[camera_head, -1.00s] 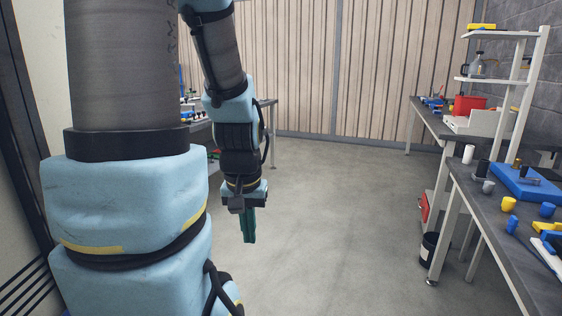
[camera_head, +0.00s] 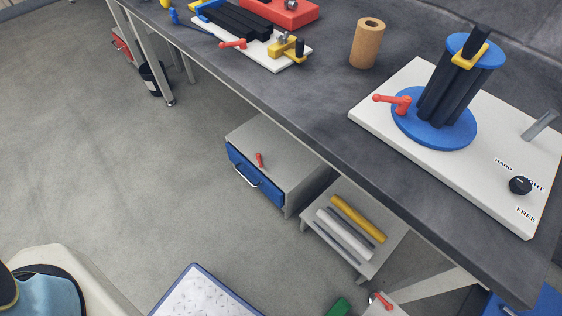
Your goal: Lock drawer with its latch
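A grey cabinet (camera_head: 308,180) stands on the floor under the bench, with a blue drawer front (camera_head: 254,176) and a pale bar handle (camera_head: 246,180). The drawer front looks flush or almost flush with the cabinet; a small gap cannot be ruled out. A small red latch lever (camera_head: 259,160) sits on the cabinet top near the front edge. Whether it engages the drawer cannot be told at this size. My gripper is out of view; only a light-blue part of my own body shows at the lower left.
The dark bench top (camera_head: 290,95) overhangs the cabinet. A low grey rack (camera_head: 345,250) with yellow and grey rods stands right of it. A white board (camera_head: 490,130) with a blue spool fixture lies on the bench. A blue-edged white tray (camera_head: 205,298) is at the bottom. Floor left of the cabinet is clear.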

